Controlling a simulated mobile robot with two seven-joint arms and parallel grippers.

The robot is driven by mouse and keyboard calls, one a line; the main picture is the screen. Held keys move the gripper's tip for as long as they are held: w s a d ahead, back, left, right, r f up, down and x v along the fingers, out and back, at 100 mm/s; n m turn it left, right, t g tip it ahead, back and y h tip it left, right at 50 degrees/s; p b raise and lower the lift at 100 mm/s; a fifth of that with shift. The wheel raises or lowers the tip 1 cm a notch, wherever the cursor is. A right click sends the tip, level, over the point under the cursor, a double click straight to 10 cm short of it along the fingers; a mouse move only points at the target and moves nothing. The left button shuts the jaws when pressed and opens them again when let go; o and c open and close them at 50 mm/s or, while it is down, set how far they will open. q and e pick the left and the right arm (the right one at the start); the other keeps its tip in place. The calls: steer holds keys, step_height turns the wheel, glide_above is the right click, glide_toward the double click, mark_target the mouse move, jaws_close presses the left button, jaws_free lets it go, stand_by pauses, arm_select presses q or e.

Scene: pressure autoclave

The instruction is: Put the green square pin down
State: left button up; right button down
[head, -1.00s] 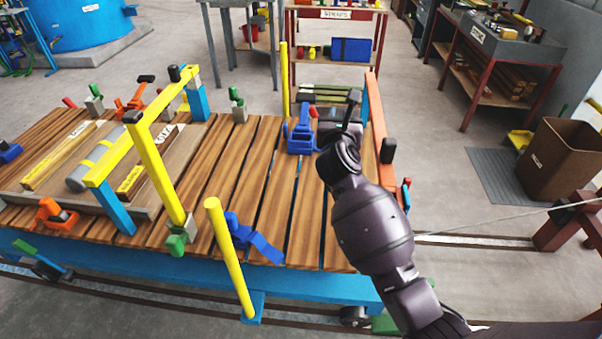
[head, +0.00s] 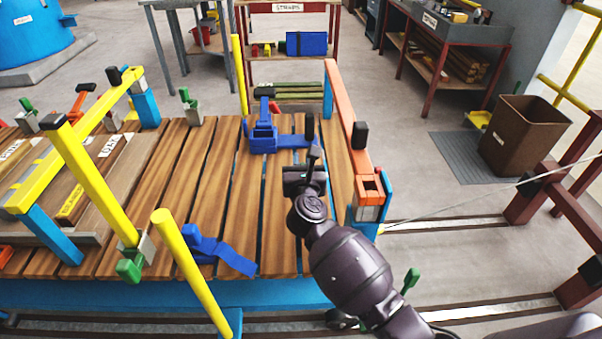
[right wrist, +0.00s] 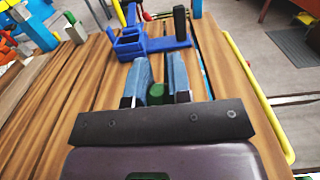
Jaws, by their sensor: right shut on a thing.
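My right gripper (head: 315,155) is low over the right part of the wooden slatted deck (head: 215,200), near side of a blue clamp (head: 263,138). In the right wrist view its two blue-grey fingers (right wrist: 160,75) are closed around a small green piece (right wrist: 157,92), which looks like the green square pin. Most of the pin is hidden between the fingers, and the head view does not show it. Whether its tip touches the deck I cannot tell. My left gripper is not in view.
An orange bar (head: 350,120) with a black knob runs along the deck's right edge. A yellow post (head: 190,270) and a blue strap piece (head: 220,250) are left of my arm. The slats between the strap and the blue clamp are bare. A brown bin (head: 520,135) stands on the floor at right.

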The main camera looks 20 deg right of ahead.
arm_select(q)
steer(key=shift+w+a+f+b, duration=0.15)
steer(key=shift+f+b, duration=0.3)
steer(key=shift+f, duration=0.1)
arm_select(e)
step_height(320, 180, down, 3)
steer(key=shift+f, duration=0.15)
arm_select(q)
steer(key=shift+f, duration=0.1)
arm_select(e)
steer(key=shift+f, duration=0.25)
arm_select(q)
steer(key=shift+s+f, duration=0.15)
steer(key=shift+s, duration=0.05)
arm_select(e)
steer(key=c, duration=1.1)
jaws_free()
steer(key=shift+o, duration=0.2)
